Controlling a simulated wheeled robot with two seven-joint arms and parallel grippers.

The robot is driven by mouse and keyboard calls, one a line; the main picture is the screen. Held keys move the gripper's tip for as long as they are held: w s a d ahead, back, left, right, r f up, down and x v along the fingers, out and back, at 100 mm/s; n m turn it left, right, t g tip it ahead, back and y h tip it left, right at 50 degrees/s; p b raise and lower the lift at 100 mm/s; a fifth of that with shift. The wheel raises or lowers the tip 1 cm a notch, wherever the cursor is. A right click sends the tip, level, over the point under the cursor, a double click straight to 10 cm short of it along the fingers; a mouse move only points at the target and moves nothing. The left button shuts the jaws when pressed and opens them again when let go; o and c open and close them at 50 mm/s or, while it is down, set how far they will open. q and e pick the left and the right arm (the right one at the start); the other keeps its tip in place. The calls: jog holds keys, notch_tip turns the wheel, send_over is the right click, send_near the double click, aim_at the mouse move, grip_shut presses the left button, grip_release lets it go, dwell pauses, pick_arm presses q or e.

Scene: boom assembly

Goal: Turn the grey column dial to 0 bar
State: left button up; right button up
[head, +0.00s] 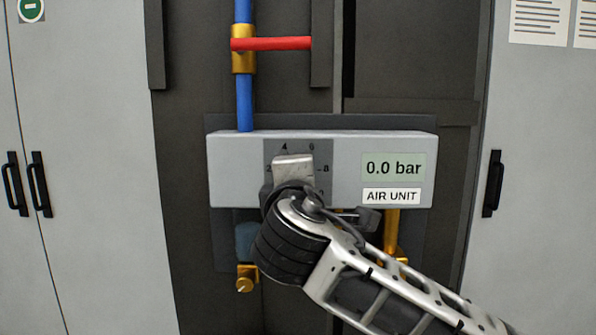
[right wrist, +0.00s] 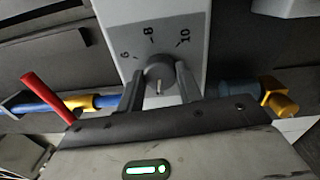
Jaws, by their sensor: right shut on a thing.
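The grey column dial (right wrist: 160,75) is a round grey knob on a grey scale plate. The right wrist view shows the numbers 6, 8 and 10 above it, and a pale mark on the knob's lower side, towards my gripper. My right gripper (right wrist: 158,82) is shut on the dial, one finger on each side. In the head view my right gripper (head: 292,175) and wrist hide the dial and the lower part of its scale (head: 322,152). The display (head: 393,168) on the air unit (head: 230,170) reads 0.0 bar. My left gripper is out of view.
A blue pipe (head: 244,100) with a red lever (head: 272,43) rises above the unit at left. Brass fittings (head: 246,280) hang below it. Grey cabinets with black handles (head: 492,185) stand on both sides.

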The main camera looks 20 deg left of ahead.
pick_arm(q)
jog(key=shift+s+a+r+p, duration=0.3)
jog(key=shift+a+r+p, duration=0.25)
jog(key=shift+p, duration=0.9)
pick_arm(e)
jog(key=shift+n, duration=5.9)
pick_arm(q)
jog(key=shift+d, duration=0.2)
pick_arm(e)
jog(key=shift+f+n, duration=0.1)
jog(key=shift+n, duration=0.2)
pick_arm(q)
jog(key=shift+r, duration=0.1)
pick_arm(e)
jog(key=o, duration=1)
pick_arm(q)
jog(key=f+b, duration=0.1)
jog(key=b, duration=0.1)
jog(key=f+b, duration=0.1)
jog(key=b, duration=0.1)
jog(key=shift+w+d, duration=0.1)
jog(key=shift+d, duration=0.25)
pick_arm(e)
jog(key=v, duration=1.6)
jog(key=shift+d, duration=0.15)
